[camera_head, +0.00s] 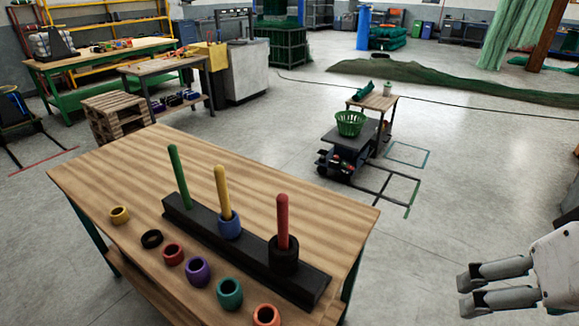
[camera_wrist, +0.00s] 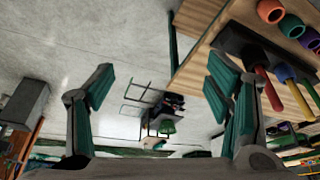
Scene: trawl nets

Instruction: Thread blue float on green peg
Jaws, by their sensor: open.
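The blue float (camera_head: 229,226) is a ring around the foot of the yellow peg (camera_head: 222,188), at the middle of a long black base (camera_head: 250,249). The green peg (camera_head: 178,175) stands bare at the left end of that base. My gripper (camera_head: 465,292) is open and empty, out past the table's right side and well apart from the float and the pegs. In the wrist view, the open fingers (camera_wrist: 160,95) have floor between them, and the blue float (camera_wrist: 284,71) shows at the right.
A black float (camera_head: 284,256) is around the red peg (camera_head: 282,215). Loose yellow, black, red, purple (camera_head: 197,271), teal and orange floats lie in front of the base on the wooden table (camera_head: 110,170). A cart with a green basket (camera_head: 350,123) stands behind.

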